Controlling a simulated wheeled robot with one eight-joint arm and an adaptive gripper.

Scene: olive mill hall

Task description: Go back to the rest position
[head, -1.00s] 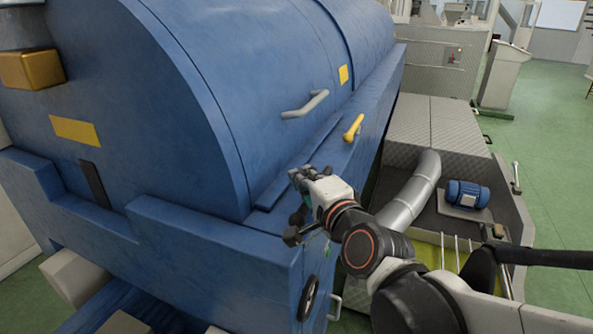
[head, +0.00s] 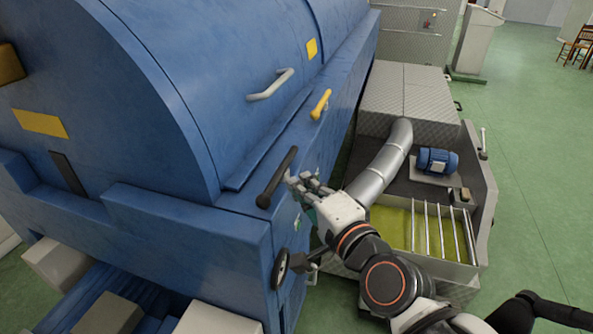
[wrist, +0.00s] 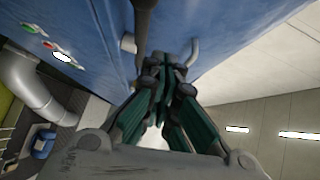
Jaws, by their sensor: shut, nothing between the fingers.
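My gripper (head: 308,183) is at the right front side of the big blue machine (head: 210,240), beside a dark lever handle (head: 276,177) on its ledge. In the head view the two nearly meet, and I cannot tell whether they touch. In the wrist view my gripper (wrist: 168,78) has its green-lined fingers together with nothing between them. The dark lever (wrist: 143,30) passes close to the fingertips there.
A yellow handle (head: 320,104) and a grey handle (head: 271,84) stick out of the machine. A black handwheel (head: 280,268) is on its side. A metal duct (head: 380,165), a blue motor (head: 437,161) and a barred tray (head: 400,228) lie to the right. Green floor (head: 535,200) is free beyond.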

